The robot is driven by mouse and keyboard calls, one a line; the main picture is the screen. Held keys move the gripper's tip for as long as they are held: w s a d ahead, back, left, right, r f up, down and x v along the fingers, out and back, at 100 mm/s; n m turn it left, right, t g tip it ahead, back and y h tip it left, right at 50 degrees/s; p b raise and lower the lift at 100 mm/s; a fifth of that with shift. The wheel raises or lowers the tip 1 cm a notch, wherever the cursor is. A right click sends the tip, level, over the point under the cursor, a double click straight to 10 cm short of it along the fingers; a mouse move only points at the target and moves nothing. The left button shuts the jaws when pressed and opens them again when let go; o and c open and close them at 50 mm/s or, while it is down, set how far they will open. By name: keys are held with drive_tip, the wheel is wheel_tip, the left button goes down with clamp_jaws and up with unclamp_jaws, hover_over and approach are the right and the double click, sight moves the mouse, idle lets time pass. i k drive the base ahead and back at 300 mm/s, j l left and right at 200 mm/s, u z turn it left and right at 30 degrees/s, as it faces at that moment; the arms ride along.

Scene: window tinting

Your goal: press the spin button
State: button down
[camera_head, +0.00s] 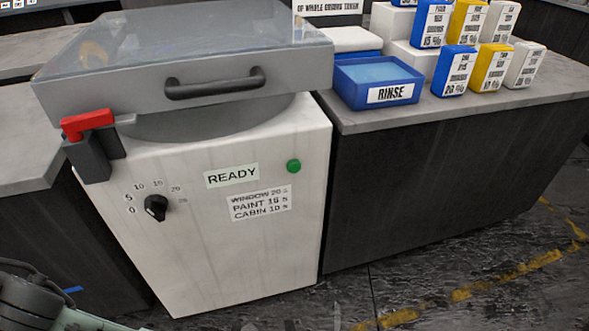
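A round green button (293,166) sits on the upper right of the white front of the spin machine (240,265). Left of it is a label reading READY (232,176). A black knob (156,208) with a numbered scale is at the left of the front; its exact setting is hard to read. The glass-topped lid (190,50) with a dark handle (215,84) lies over the grey drum; I cannot tell if it is fully closed. A red latch (88,123) is at its left corner. My gripper is not in view; only part of my arm shows at bottom left.
A list of times (260,203) is under the READY label; its WINDOW line looks struck through. The right counter (480,112) holds a blue RINSE tray (352,94) and several labelled bottles. The floor before the machine has yellow markings (480,290).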

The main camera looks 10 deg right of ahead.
sight(293, 166)
drive_tip(key=k+j+z, duration=0.15)
drive_tip(key=j+z, duration=0.15)
drive_tip(key=j, duration=0.15)
drive_tip(key=k+j+z, duration=0.3)
drive_tip(key=j, duration=0.15)
drive_tip(key=k+j+z, duration=0.1)
drive_tip(key=j+z, duration=0.2)
drive_tip(key=j, duration=0.1)
